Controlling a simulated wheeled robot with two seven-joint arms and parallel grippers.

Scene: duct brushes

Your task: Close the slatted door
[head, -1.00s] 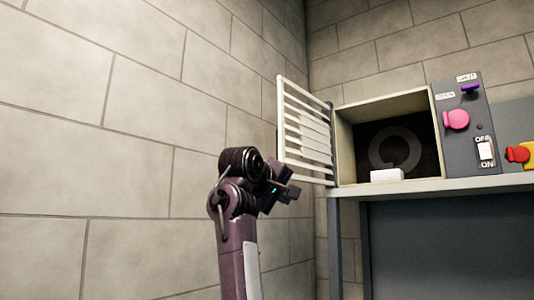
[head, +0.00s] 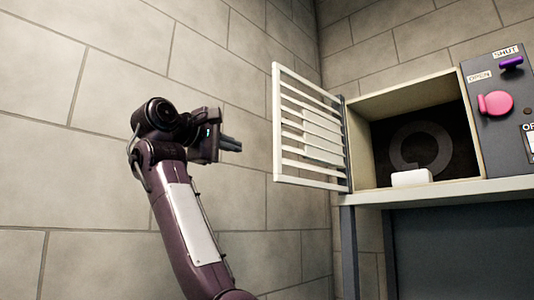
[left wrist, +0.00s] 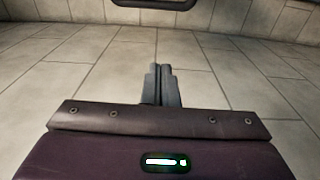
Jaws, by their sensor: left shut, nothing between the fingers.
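The slatted door (head: 308,134) is a pale panel with horizontal slats, standing swung open to the left of the box opening. It is hinged at the left edge of the open box (head: 368,150). Inside the dark box is a grey ring shape (head: 420,148), and a small white block (head: 411,178) sits at its front. My left gripper (head: 236,144) is shut and empty, to the left of the door and apart from it. In the left wrist view its fingers (left wrist: 160,85) are together, with wall blocks beyond. My right gripper is not in view.
The box stands on a shelf (head: 440,189) with grey legs. Right of it is a grey panel (head: 502,125) with a pink knob (head: 496,103), a purple lever (head: 511,62) and labels. A block wall (head: 60,150) runs close behind my left arm.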

